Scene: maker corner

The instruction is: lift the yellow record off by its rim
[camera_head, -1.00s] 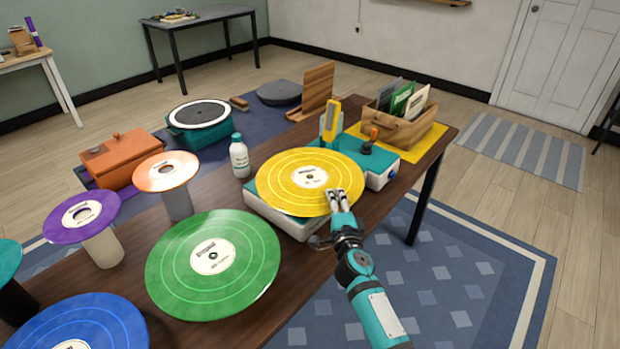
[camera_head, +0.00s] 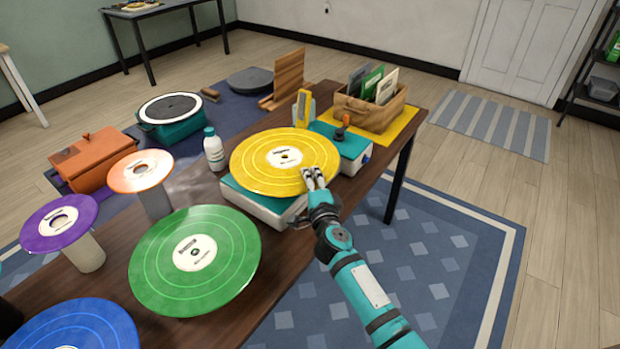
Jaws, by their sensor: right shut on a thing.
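The yellow record (camera_head: 258,172) with a white centre label is over the teal and white turntable (camera_head: 262,207). My right gripper (camera_head: 313,178) is shut on the record's near right rim. The record looks roughly level. A strip of the turntable's teal top shows below its near rim, and the record seems slightly above it. The spindle and most of the platter are hidden under the record. My left gripper is not in view.
A green record (camera_head: 223,276) lies close at the left front. A white bottle (camera_head: 214,152) stands just left of the turntable. A wooden crate of sleeves (camera_head: 370,112) is behind it on a yellow mat. Purple (camera_head: 80,235) and orange (camera_head: 121,178) records rest on stands.

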